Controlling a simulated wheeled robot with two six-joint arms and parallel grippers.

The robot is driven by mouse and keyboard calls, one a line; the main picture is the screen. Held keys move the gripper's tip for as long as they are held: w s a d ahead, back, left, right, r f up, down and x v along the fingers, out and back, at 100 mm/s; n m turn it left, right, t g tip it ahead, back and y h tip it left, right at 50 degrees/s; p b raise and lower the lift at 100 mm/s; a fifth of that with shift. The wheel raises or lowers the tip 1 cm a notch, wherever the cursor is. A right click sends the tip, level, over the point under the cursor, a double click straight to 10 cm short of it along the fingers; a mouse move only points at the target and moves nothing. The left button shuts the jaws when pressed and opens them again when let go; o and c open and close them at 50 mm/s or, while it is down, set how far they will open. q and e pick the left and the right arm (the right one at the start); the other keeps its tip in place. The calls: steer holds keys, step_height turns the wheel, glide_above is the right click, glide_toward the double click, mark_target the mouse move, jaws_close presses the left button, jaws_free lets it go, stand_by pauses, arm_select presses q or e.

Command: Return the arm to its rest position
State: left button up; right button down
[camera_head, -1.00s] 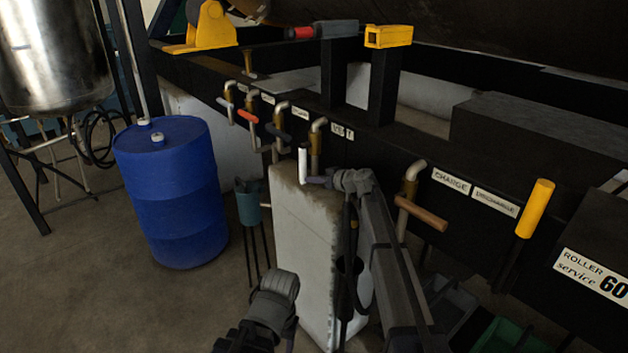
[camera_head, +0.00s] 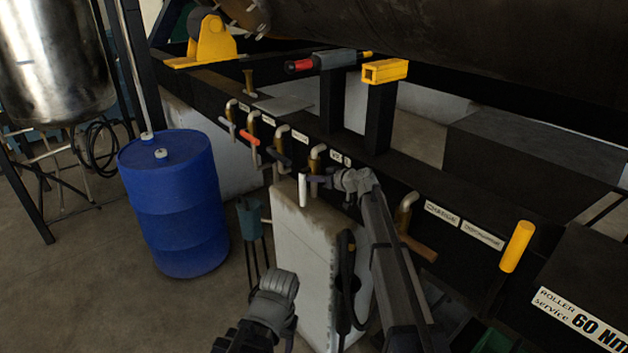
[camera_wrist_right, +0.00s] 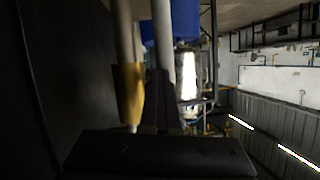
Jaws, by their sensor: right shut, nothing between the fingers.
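My right arm rises from the bottom right in the head view, and its gripper (camera_head: 314,179) points left, shut and empty. Its tip is close to the top of a white lever handle (camera_head: 302,190); I cannot tell whether they touch. In the right wrist view the dark gripper (camera_wrist_right: 161,105) is beside a brass valve body (camera_wrist_right: 128,92) on a grey pipe. My left arm's grey wrist shows at the bottom of the head view, but its fingers do not.
A row of valves with a red handle (camera_head: 249,138) and others runs along the black frame. A brown handle (camera_head: 418,248) and yellow post (camera_head: 517,246) stand right. A pale block (camera_head: 305,255) is beneath the gripper. A blue drum (camera_head: 176,210) stands left, with open floor before it.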

steer(key=shift+w+a+r, duration=0.1)
steer(key=shift+a+r, duration=0.05)
steer(key=shift+a, duration=0.2)
steer(key=s+a+f+g+h, duration=0.1)
steer(key=s+a+f+g, duration=0.15)
steer(key=s, duration=0.55)
steer(key=s+a+f+g+h, duration=0.1)
steer(key=s+a+f+g, duration=0.2)
steer(key=s, duration=0.5)
steer(key=s+a+f+g+h, duration=0.15)
steer(key=s+f, duration=0.25)
steer(key=s, duration=0.4)
steer(key=s+d+f+m+g+h, duration=0.1)
steer(key=s+d+h, duration=0.1)
steer(key=s, duration=0.7)
steer(key=s+d+f+m+g+h, duration=0.1)
steer(key=s+d+f+h, duration=0.1)
steer(key=s, duration=0.7)
steer(key=s+d+f+g+h, duration=0.1)
steer(key=s+d+h, duration=0.2)
steer(key=s, duration=0.6)
steer(key=shift+d+f+m, duration=0.35)
steer(key=shift+d+m, duration=0.05)
steer(key=shift+h, duration=0.25)
